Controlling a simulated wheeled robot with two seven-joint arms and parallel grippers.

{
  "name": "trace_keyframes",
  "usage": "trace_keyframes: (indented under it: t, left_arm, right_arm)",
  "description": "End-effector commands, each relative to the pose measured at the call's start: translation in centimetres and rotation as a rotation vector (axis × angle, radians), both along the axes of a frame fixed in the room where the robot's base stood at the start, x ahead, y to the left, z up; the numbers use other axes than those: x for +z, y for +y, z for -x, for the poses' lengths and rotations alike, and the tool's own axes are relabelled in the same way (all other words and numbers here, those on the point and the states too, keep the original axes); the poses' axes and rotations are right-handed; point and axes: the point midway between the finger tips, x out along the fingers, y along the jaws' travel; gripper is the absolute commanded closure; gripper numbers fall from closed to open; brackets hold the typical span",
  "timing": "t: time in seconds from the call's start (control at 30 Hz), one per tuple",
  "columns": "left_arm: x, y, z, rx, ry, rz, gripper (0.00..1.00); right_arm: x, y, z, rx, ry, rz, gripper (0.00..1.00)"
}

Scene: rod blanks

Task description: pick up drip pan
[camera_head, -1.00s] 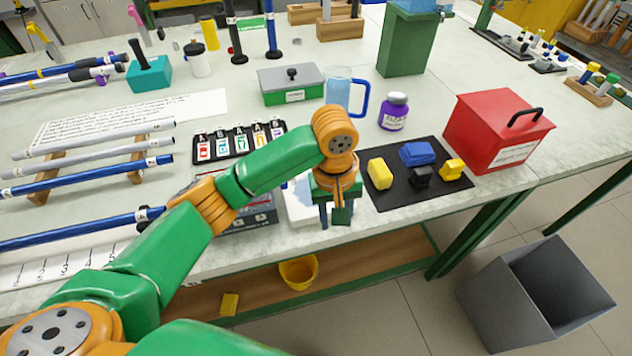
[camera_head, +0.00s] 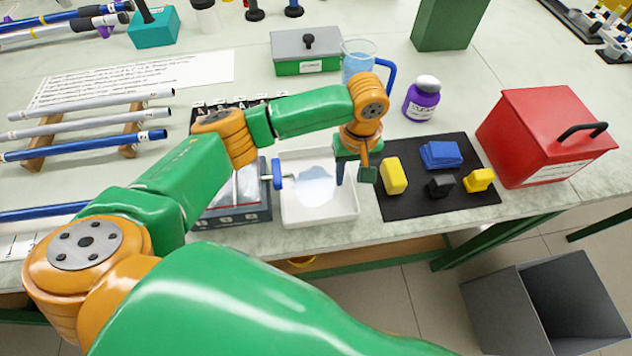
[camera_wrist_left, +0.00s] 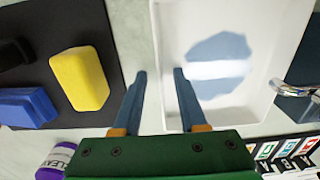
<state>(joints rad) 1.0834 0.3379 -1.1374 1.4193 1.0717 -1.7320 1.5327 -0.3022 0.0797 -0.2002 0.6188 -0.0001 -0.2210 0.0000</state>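The drip pan (camera_head: 320,220) is a shallow white tray with a pale blue puddle inside, near the bench's front edge. My left gripper (camera_head: 354,174) points down at the pan's right side in the head view. In the left wrist view, the open fingers (camera_wrist_left: 159,72) lie on either side of the drip pan's long wall (camera_wrist_left: 157,60), one over the inside and one outside. Nothing is gripped. I cannot tell how far the fingertips reach below the rim. My right gripper is not in view.
A black mat (camera_head: 405,203) with yellow, blue and black blocks lies right of the pan. A grey box (camera_head: 235,214) with a blue-ended metal part stands left. A blue-tinted jug (camera_head: 358,62), purple bottle (camera_head: 422,98) and red box (camera_head: 540,135) stand nearby.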

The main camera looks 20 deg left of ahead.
Motion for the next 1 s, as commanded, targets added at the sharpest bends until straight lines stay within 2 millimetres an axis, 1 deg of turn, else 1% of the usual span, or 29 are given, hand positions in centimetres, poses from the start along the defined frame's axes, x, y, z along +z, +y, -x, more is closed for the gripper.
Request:
trace_keyframes:
  t: [0.07, 0.1, 0.17, 0.2, 0.23, 1.0]
  left_arm:
    - [-0.05, 0.02, 0.01, 0.000, 0.001, -0.001, 0.60]
    - [-0.04, 0.02, 0.01, 0.000, 0.001, -0.001, 0.65]
    - [-0.04, 0.01, 0.02, 0.000, 0.001, -0.001, 0.82]
    - [-0.03, 0.01, 0.02, 0.000, 0.001, -0.001, 0.92]
    - [-0.03, 0.00, 0.01, 0.000, 0.001, -0.001, 1.00]
    - [0.00, -0.01, 0.02, 0.000, 0.000, 0.000, 1.00]
  right_arm:
    - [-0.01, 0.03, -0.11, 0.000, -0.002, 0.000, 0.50]
    - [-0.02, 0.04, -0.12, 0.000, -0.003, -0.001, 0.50]
    - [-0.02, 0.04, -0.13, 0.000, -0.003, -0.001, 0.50]
    - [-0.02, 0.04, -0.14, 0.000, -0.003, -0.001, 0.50]
    - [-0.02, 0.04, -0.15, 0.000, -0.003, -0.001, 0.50]
    - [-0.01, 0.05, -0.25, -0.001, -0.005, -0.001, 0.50]
